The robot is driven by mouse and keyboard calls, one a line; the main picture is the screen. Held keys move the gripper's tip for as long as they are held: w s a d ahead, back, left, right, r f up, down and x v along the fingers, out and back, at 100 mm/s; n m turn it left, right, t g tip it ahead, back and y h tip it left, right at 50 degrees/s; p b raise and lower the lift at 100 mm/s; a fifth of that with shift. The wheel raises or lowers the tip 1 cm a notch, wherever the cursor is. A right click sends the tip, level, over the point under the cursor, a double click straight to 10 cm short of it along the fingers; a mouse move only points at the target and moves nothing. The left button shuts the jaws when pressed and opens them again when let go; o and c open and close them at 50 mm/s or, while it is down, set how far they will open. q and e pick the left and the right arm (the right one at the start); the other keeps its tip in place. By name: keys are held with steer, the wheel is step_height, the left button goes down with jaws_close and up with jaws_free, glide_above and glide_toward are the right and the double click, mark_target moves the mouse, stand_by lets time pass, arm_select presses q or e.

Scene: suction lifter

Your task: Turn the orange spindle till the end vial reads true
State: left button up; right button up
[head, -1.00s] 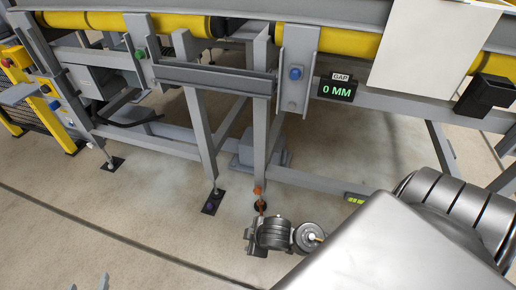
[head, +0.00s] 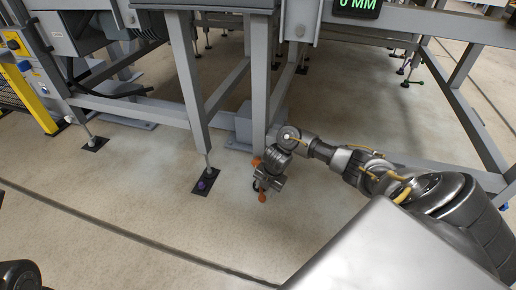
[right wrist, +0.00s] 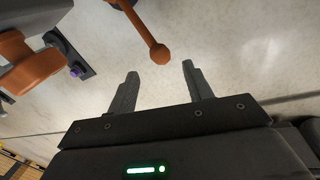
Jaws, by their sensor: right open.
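The orange spindle (head: 257,161) is at the foot of the middle grey leg, partly hidden behind my right gripper (head: 268,181). An orange ball end (head: 262,197) shows just below the gripper. In the right wrist view, an orange rod ending in a ball (right wrist: 160,53) lies ahead of the gap between my open right fingers (right wrist: 160,75), apart from both. A larger orange part (right wrist: 28,62) fills the left of that view. I cannot make out the end vial now. My left gripper does not show.
A grey leg with a purple-topped foot (head: 203,185) stands left of the spindle; its purple part also shows in the right wrist view (right wrist: 75,72). A grey cross rail (head: 430,172) runs to the right behind my arm. The floor in front is clear.

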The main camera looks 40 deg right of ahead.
mark_target(261, 201)
steer(key=f+b, duration=0.2)
steer(key=f, duration=0.1)
steer(key=w+f+b, duration=0.1)
steer(key=f+b, duration=0.2)
steer(key=f, duration=0.1)
steer(key=w+f+b, duration=0.1)
steer(key=f+b, duration=0.1)
steer(key=f, duration=0.1)
steer(key=shift+a+f, duration=0.15)
steer(key=shift+a, duration=0.25)
jaws_close()
